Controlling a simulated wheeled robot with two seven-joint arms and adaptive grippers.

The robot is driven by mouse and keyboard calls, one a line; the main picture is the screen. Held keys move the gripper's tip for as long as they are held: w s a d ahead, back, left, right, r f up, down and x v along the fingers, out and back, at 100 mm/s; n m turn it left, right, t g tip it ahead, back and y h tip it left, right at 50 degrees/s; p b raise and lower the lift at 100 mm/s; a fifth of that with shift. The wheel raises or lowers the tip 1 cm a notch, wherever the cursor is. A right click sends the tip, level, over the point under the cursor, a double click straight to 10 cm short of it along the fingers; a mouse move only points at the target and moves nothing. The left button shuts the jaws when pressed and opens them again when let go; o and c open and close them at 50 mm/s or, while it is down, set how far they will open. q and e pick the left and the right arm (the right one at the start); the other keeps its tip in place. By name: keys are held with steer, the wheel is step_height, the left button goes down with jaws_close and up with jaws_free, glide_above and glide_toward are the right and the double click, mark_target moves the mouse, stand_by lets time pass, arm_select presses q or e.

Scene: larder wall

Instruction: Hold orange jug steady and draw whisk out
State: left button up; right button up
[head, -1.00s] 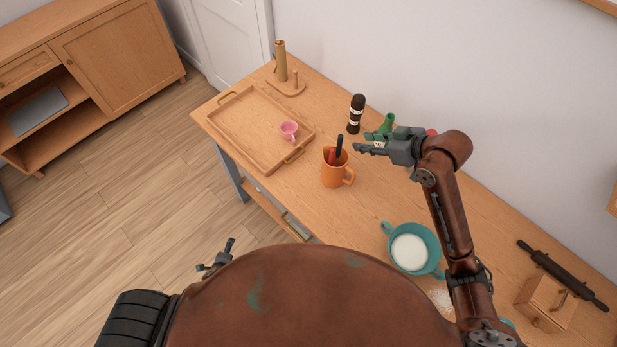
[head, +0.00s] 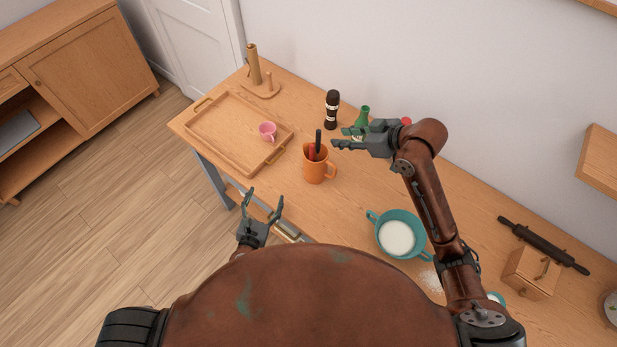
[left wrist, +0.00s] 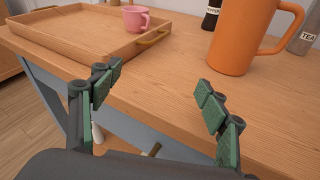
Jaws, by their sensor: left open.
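The orange jug (head: 318,172) stands upright on the wooden table, its handle to the right; it also shows in the left wrist view (left wrist: 240,38). A dark handle, perhaps the whisk's (head: 318,140), and a red handle (head: 311,152) stick up out of the jug. My left gripper (head: 263,203) is open and empty in front of the table's near edge, below and left of the jug; in the left wrist view its fingers (left wrist: 158,88) are wide apart, short of the jug. My right gripper (head: 340,138) is close to the right of the dark handle, fingers apart with nothing visible between them.
A wooden tray (head: 206,158) with a pink cup (head: 267,131) lies left of the jug. A teal pot (head: 372,217) of white contents is to the right. Table is clear around the jug's front.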

arm_select(q)
steer(key=shift+n+t+h, duration=0.3)
steer(key=shift+t, duration=0.2)
steer(key=w+d, duration=0.1)
steer(key=d, duration=0.1)
steer(key=w+d+r, duration=0.1)
steer(key=d, duration=0.1)
steer(key=w+d, duration=0.1)
steer(key=d, duration=0.1)
steer(key=shift+w+d+r, duration=0.15)
steer(key=shift+w+r, duration=0.15)
steer(key=shift+r, duration=0.1)
steer(key=t+h, duration=0.1)
glide_toward(316, 158)
steer(key=shift+w+d+f+n, duration=0.15)
steer(key=shift+w+n, duration=0.15)
steer(key=shift+w, duration=0.95)
steer(key=shift+x, duration=3.7)
arm_select(e)
steer(key=shift+w+d+f, duration=0.1)
steer(key=shift+w+f, duration=0.05)
steer(key=shift+w, duration=0.2)
arm_select(q)
steer(key=shift+d, duration=0.1)
steer(key=shift+c, duration=0.5)
